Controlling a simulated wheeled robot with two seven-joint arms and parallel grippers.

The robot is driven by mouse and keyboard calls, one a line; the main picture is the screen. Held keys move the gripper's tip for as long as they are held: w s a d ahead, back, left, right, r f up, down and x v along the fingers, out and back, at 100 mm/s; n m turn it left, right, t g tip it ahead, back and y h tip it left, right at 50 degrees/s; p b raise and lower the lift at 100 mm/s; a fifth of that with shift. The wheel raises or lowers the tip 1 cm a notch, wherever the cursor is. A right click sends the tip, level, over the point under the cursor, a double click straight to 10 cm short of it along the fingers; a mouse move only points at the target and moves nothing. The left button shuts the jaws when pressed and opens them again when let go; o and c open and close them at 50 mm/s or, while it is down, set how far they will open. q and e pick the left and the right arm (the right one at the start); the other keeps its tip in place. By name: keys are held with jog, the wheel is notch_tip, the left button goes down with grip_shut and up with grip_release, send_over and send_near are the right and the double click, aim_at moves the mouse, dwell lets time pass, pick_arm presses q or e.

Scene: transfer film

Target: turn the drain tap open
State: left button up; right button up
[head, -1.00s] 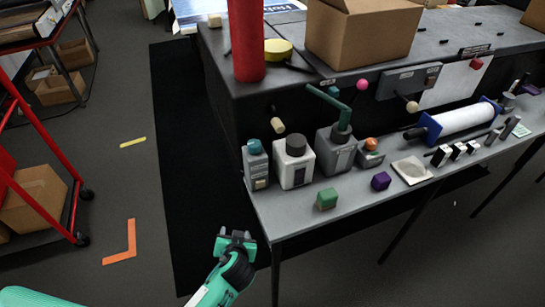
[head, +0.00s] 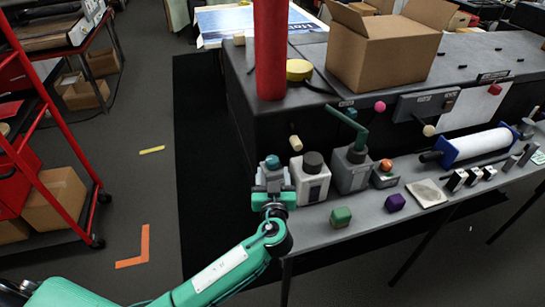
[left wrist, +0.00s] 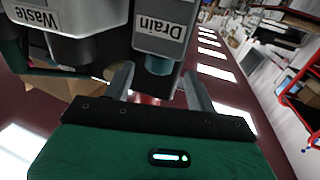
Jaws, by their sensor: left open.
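The drain tap is a small grey box with a teal knob (head: 272,162) at the left end of the bench. In the left wrist view its label (left wrist: 163,30) reads "Drain", and the teal knob (left wrist: 159,65) lies between my fingers. My left gripper (head: 270,187) is in front of the drain box and hides most of its front. In the left wrist view my left gripper (left wrist: 157,76) is open, with one finger on each side of the knob; I cannot tell whether they touch it. My right gripper is not in view.
A white box with a dark knob (head: 312,162) stands close right of the drain tap. In the left wrist view a neighbouring label (left wrist: 32,17) reads "Waste". A green cube (head: 341,217) and a purple cube (head: 395,202) lie near the bench's front. A red cylinder (head: 270,50) stands above.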

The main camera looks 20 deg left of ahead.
aim_at(272, 166)
pick_arm(q)
jog(key=p+x, duration=0.1)
jog(key=x, duration=0.4)
jog(key=shift+w, duration=0.2)
